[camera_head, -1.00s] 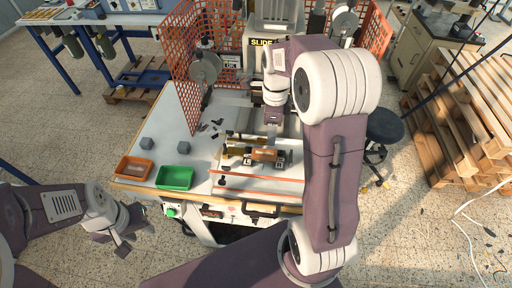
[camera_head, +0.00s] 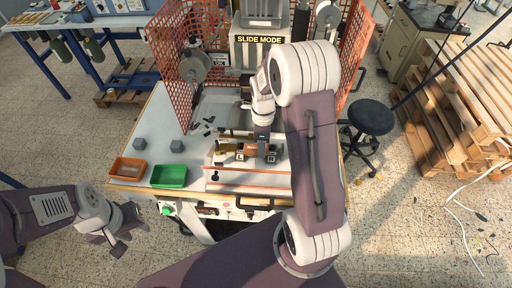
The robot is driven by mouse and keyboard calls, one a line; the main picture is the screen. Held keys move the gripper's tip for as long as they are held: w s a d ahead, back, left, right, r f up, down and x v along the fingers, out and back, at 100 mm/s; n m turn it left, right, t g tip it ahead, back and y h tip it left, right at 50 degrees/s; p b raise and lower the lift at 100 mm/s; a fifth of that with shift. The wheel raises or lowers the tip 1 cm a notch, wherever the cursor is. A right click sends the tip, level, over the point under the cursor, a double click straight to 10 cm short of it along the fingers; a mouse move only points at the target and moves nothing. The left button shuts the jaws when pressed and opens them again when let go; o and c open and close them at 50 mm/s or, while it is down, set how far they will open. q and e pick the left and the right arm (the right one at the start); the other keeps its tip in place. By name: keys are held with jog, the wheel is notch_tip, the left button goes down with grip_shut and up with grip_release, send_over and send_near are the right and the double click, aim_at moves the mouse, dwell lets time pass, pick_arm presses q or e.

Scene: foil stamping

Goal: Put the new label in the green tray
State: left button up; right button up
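The green tray (camera_head: 169,176) sits on the left front of the machine's table and looks empty. My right gripper (camera_head: 262,150) reaches down over the fixture (camera_head: 240,152) in the middle of the table; its fingertips are too small and partly hidden to tell whether they hold anything. I cannot make out the new label for certain; a brownish-orange piece (camera_head: 247,148) lies on the fixture beside the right gripper. My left gripper (camera_head: 116,244) hangs at the lower left, in front of the table, with its fingers apart and nothing between them.
Orange mesh guards (camera_head: 180,75) flank the press (camera_head: 258,45). A black stool (camera_head: 370,117) and stacked pallets (camera_head: 452,110) stand right. The table's left part has free room.

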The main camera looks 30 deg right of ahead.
jog(key=shift+w+f, duration=0.2)
jog(key=shift+f, duration=0.25)
jog(key=shift+s, duration=0.2)
jog(key=shift+w+f, duration=0.1)
jog(key=shift+f, duration=0.1)
jog(key=shift+c, duration=0.3)
jog(key=c, duration=0.9)
